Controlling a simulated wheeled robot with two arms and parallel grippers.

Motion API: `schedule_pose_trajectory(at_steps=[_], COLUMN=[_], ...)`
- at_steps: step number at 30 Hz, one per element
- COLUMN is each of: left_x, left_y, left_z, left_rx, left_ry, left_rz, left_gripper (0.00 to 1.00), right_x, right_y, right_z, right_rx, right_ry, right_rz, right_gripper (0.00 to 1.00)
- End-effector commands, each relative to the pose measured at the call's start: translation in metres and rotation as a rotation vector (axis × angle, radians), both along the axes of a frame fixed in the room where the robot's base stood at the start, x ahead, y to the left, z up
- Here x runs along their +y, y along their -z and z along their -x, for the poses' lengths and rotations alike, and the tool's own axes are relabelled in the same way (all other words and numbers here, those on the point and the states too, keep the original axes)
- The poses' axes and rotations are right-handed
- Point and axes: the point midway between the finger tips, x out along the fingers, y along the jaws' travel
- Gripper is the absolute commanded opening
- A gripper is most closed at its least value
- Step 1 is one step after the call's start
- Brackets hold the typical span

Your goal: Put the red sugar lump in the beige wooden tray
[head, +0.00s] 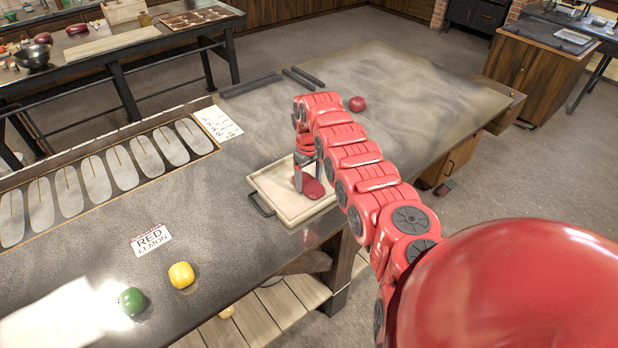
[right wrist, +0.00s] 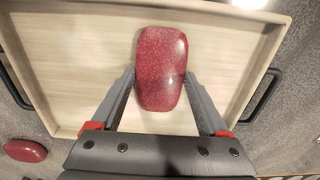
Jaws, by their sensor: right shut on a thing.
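The red sugar lump (right wrist: 162,52), a speckled, rounded block, is between the fingers of my right gripper (right wrist: 160,76), which is shut on it. In the head view the lump (head: 314,188) shows beneath my right wrist, over the beige wooden tray (head: 263,186). The tray also fills most of the right wrist view (right wrist: 65,60), behind the lump. I cannot tell whether the lump touches the tray floor. The tray is shallow, with dark handles, and otherwise looks empty. My left gripper is not in view.
Another red object (head: 357,104) lies on the table beyond my right arm. A yellow lump (head: 181,275), a green lump (head: 132,301) and a "RED LEMON" card (head: 151,240) are at the front left. Dark bars (head: 250,87) lie at the back. The right part of the table is clear.

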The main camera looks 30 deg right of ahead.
Motion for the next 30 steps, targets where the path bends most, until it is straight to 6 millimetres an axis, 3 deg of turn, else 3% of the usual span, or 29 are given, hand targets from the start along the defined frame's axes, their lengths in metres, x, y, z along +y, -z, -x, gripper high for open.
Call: schedule_pose_trajectory(at_steps=[5, 6, 9, 20, 26, 30], left_x=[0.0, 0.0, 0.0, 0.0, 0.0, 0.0], left_y=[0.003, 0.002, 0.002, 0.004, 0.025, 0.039], left_z=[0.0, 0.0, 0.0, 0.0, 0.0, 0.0], left_rx=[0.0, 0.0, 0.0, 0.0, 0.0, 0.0], left_ry=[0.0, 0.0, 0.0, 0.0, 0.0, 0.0], left_rz=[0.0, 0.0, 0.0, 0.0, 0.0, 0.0], left_gripper=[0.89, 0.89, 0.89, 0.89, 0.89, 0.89], right_x=[0.0, 0.0, 0.0, -0.001, -0.001, -0.001], right_y=[0.004, 0.003, 0.003, -0.004, -0.039, -0.076], right_z=[0.0, 0.0, 0.0, -0.001, -0.001, -0.002], right_rx=[0.0, 0.0, 0.0, -0.003, -0.005, -0.009], right_ry=[0.0, 0.001, 0.001, 0.002, 0.001, 0.001], right_rz=[0.0, 0.0, 0.0, 0.001, 0.003, 0.005], right_gripper=[0.07, 0.81, 0.99, 1.0, 1.0, 1.0])
